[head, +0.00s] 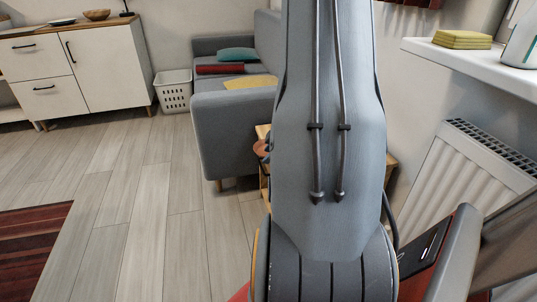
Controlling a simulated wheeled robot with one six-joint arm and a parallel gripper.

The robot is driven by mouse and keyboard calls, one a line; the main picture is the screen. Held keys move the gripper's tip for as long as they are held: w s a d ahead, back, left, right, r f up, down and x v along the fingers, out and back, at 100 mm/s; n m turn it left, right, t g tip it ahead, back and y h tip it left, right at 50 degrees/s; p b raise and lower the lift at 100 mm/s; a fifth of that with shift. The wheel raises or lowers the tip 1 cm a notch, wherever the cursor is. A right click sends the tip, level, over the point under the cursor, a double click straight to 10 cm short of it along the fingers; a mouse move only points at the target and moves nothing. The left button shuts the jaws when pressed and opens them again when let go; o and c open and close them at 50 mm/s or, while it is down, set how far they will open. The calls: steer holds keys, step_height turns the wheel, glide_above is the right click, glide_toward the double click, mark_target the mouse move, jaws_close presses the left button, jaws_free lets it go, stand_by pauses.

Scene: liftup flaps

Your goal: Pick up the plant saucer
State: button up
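A small reddish-brown rounded thing (259,148), perhaps the plant saucer, peeks out at the left edge of my arm in the head view. It shows in front of the left end of a wooden side table (392,162). Most of it is hidden behind my arm, so I cannot tell whether it rests on something or is held. A small dark part beside it may belong to my gripper, but this is too small to be sure. My gripper is otherwise hidden behind the large grey arm link. I cannot see its fingers.
A grey sofa (235,128) with cushions stands behind the table. A white basket (174,92) and white cabinet (103,70) are at the back left. A radiator (470,165) and a windowsill (480,68) with yellow sponges (462,39) are at right.

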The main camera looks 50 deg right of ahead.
steer(key=shift+w+d+f, duration=0.15)
steer(key=shift+w+f, duration=0.2)
steer(key=shift+f, duration=0.1)
steer(key=shift+c, duration=0.4)
jaws_close()
steer(key=shift+r, duration=0.1)
